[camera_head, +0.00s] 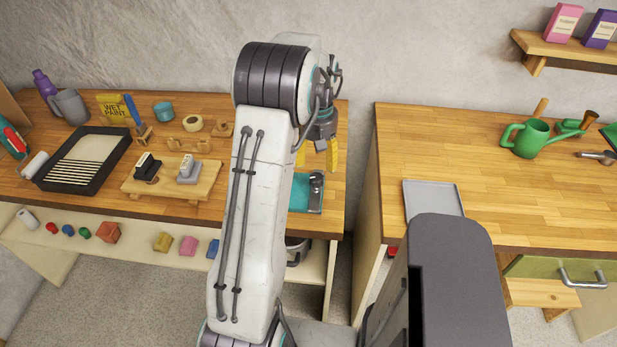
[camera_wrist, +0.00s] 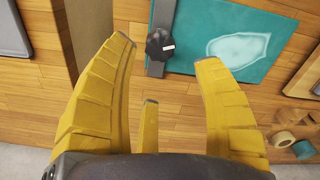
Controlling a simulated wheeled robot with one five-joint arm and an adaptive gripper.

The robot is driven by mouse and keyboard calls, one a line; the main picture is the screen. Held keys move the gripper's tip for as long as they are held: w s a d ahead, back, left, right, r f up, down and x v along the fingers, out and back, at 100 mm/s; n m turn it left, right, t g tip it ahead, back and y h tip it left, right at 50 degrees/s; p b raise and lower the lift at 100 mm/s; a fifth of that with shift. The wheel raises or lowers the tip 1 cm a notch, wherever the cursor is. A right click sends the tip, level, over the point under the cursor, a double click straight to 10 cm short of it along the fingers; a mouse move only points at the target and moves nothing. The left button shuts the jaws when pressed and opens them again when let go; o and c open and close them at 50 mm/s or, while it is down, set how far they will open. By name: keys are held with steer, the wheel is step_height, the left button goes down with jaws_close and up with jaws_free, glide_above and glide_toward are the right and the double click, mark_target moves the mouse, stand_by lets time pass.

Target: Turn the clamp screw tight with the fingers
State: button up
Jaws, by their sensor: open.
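The clamp screw has a dark knob (camera_wrist: 160,44) with a small white mark, on a grey metal bar at the edge of a teal sheet (camera_wrist: 235,40) in the wrist view. In the head view the clamp (camera_head: 316,186) lies at the right edge of the teal sheet (camera_head: 298,194), near the left bench's front right corner. My gripper (camera_head: 316,155) hangs over the bench just behind the clamp. In the wrist view its yellow fingers (camera_wrist: 165,55) are spread, empty and apart from the knob, which shows between the two longer fingertips.
A wooden board (camera_head: 197,190) with tools and a black paint tray (camera_head: 65,180) stand to the left. Tape rolls (camera_head: 193,123) lie behind. A gap separates the left bench from the right bench (camera_head: 460,150), which holds a grey tray (camera_head: 433,186) and green watering can (camera_head: 530,138).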

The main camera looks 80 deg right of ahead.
mark_target(317, 177)
steer(key=shift+a+n, duration=0.15)
steer(key=shift+n, duration=0.45)
steer(key=shift+f+n, duration=0.25)
steer(key=shift+n, duration=0.05)
steer(key=shift+f+p, duration=0.6)
steer(key=shift+f, duration=2.85)
steer(key=shift+c, duration=0.2)
steer(key=c, duration=1.2)
steer(key=shift+o, duration=0.2)
